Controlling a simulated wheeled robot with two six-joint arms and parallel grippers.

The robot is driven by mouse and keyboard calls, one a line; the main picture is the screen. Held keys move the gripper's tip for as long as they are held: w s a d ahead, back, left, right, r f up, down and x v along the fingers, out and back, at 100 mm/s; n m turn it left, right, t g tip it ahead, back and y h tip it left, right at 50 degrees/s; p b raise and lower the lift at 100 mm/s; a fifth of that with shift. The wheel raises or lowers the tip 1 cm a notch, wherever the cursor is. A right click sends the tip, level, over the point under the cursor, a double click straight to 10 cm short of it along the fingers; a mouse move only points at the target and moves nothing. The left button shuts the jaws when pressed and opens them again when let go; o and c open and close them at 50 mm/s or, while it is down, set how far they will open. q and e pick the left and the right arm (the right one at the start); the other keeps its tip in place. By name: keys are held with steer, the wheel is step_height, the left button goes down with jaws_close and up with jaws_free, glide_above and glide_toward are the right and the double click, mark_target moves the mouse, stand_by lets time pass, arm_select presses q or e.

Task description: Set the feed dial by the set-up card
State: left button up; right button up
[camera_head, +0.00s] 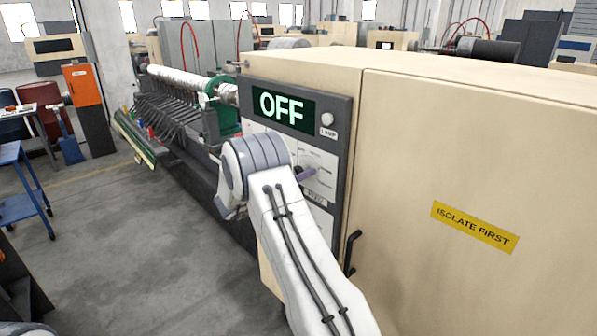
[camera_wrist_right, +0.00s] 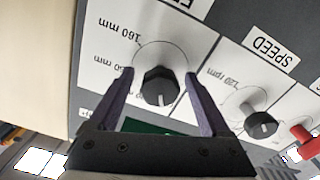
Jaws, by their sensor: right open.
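The feed dial (camera_wrist_right: 159,87) is a black knob on a white plate in the right wrist view. Marks in mm, one reading 160 mm, stand beside it, and a cut-off label starts with "FE". I cannot read which mark it points at. My right gripper (camera_wrist_right: 158,75) is open, its purple fingers on either side of the knob with gaps showing. In the head view my right gripper (camera_head: 308,174) is mostly hidden by my wrist, at the control panel (camera_head: 342,130). I cannot make out a set-up card.
The display (camera_head: 282,110) reads OFF, with a lamp (camera_head: 327,119) beside it. The speed knob (camera_wrist_right: 260,122) and a red knob (camera_wrist_right: 304,135) sit to the right of the dial in the wrist view.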

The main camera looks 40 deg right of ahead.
jaws_close()
steer(key=shift+f+m+b, duration=0.15)
steer(key=shift+m+b, duration=0.25)
steer(key=shift+b, duration=0.4)
steer(key=m+b, duration=0.7)
steer(key=b, duration=0.2)
steer(key=shift+f, duration=0.1)
steer(key=shift+w+r+m+b, duration=0.1)
steer(key=shift+r+m+b, duration=0.15)
steer(key=shift+m+b, duration=0.95)
jaws_free()
steer(key=shift+a, duration=0.1)
